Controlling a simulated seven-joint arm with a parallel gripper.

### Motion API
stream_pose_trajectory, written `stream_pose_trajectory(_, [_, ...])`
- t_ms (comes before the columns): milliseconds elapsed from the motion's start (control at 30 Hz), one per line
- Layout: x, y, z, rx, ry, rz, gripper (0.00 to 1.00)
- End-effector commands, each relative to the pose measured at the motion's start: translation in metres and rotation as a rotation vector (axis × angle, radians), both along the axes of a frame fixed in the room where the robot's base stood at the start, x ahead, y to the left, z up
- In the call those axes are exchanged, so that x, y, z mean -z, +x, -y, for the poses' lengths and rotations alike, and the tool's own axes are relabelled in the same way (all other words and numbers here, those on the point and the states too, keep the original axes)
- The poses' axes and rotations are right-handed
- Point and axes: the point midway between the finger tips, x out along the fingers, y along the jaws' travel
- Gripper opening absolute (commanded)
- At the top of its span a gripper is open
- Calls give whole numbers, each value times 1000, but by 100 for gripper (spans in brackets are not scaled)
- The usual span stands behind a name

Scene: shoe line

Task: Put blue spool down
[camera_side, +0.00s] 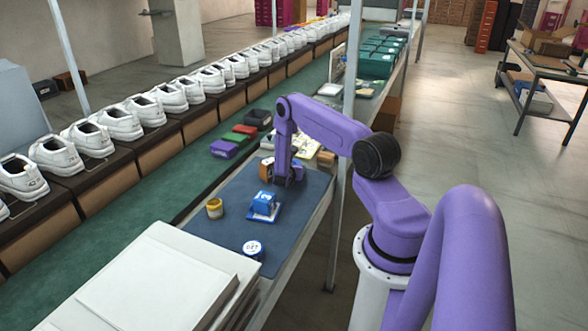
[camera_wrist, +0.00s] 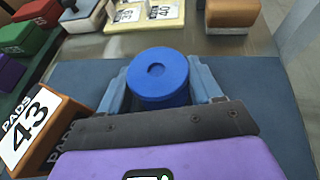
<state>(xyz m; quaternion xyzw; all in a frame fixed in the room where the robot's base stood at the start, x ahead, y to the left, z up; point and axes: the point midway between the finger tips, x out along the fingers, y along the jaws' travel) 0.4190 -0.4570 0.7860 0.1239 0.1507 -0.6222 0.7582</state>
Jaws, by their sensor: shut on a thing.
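The blue spool (camera_wrist: 158,78) is round, with a small dimple in the middle of its top. In the wrist view it sits between the two grey-blue fingers of my gripper (camera_wrist: 163,84), which are shut on it from left and right. In the side view my gripper (camera_side: 290,180) points down over the far part of the dark blue mat (camera_side: 205,226). The spool cannot be made out there. The mat also shows around the fingers in the wrist view (camera_wrist: 270,105). Whether the spool's underside touches the mat is hidden.
A brown PADS 43 box (camera_wrist: 35,125) stands close left of my gripper. Beyond are cards numbered 39 and 40 (camera_wrist: 145,15) and a tan-topped block (camera_wrist: 232,12). A blue item (camera_side: 264,203), a yellow tin (camera_side: 214,208) and a white-lidded tub (camera_side: 253,248) stand on the nearer mat.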

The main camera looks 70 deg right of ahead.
Motion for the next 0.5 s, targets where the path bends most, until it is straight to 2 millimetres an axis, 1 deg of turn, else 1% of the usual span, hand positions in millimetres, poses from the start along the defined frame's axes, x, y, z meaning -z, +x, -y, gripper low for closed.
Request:
stream_pose_trajectory(300, [3,0,0,0,0,-1,34])
stream_pose_trajectory(333, [3,0,0,0,0,-1,71])
stream_pose_trajectory(367, [3,0,0,0,0,-1,75])
stream_pose_trajectory(500, [2,0,0,0,0,0,75])
